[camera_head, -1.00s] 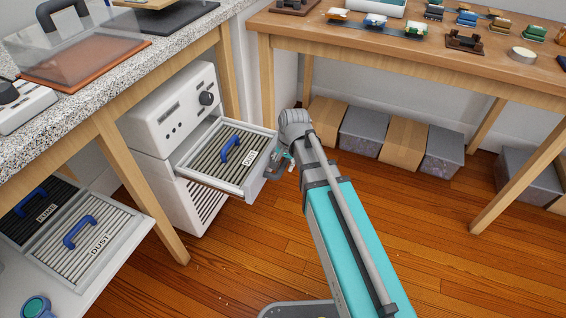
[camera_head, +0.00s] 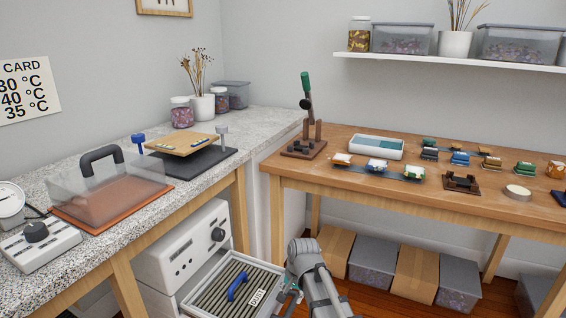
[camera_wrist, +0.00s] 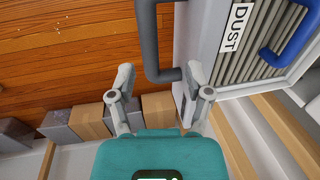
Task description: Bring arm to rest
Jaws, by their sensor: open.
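My gripper (camera_head: 285,293) is at the lower middle of the head view, at the front right of the pulled-out drawer (camera_head: 268,302). In the wrist view my gripper (camera_wrist: 160,73) shows two spread fingers with nothing clamped between them. The grey bar handle (camera_wrist: 150,40) of the drawer runs between the fingertips in that view; whether it touches them I cannot tell. A ribbed filter panel (camera_head: 222,284) with a blue handle (camera_head: 237,287) and a DUST label lies in the drawer. My grey wrist hides part of the drawer's right side.
The white machine (camera_head: 185,245) stands under the granite counter (camera_head: 75,195). The wooden table (camera_head: 440,190) is behind and right of my arm, with small parts on top. Cardboard and grey boxes (camera_head: 372,262) stand beneath it. Wooden floor shows left in the wrist view.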

